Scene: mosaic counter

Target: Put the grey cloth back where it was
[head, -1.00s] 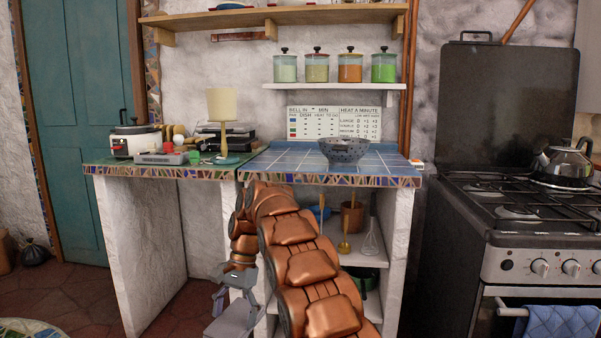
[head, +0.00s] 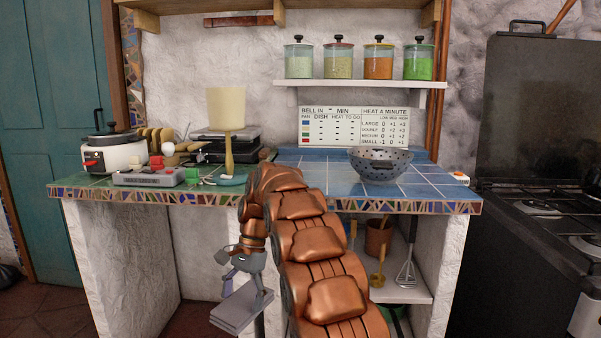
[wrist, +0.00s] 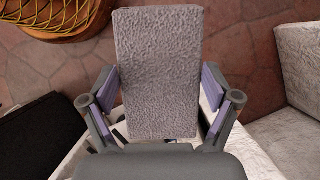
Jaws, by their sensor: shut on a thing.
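The grey cloth (wrist: 158,60) is a folded, rough-textured rectangle in the wrist view. My gripper (wrist: 160,103) is shut on it, with one finger against each side. In the head view the cloth (head: 240,312) hangs level, low in front of the counter, below my gripper (head: 240,285). It is below the height of the counter top. My copper arm hides part of the counter's front and the shelves behind it.
The tiled counter (head: 430,193) holds a speckled colander (head: 380,165), a lamp (head: 227,110), a white cooker (head: 112,153) and a grey console (head: 148,177). Blue tiles left of the colander are bare. A wall shelf (head: 360,84) holds jars. The stove (head: 530,210) stands right.

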